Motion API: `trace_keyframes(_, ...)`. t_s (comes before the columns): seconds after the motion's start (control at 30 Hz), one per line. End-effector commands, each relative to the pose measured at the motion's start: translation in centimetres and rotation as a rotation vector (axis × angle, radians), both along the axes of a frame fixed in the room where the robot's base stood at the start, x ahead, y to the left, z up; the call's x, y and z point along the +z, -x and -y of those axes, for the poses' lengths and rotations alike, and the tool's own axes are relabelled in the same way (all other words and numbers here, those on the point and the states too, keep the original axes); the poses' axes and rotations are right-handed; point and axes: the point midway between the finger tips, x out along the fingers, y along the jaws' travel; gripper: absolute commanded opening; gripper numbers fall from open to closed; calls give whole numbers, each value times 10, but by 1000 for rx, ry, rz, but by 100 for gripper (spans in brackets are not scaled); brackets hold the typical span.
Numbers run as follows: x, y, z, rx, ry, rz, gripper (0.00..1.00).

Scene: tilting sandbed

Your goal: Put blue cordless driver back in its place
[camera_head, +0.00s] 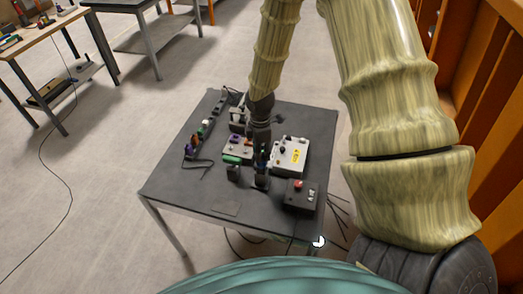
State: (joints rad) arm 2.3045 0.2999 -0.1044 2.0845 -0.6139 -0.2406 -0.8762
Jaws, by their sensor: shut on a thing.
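My gripper (262,152) reaches down over the middle of a dark table (170,190). It is shut on the blue cordless driver (262,164), which shows only as a small blue and dark shape below the fingers. A dark block-like foot (262,182) shows at the lower end, close to the tabletop. I cannot tell whether it touches the table. My gripper and wrist hide much of the driver. The driver's place cannot be made out.
A white box with a yellow label (291,155) is close on the right, and a black box with a red button (302,195) in front of it. A grey box (237,147) and a green item (232,159) are on the left. The table's front left is mostly clear.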

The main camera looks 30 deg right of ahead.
Motion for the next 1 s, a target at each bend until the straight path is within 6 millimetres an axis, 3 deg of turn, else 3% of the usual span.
trace_keyframes(1.0, -18, 0, 0, 0, 0, 0, 4)
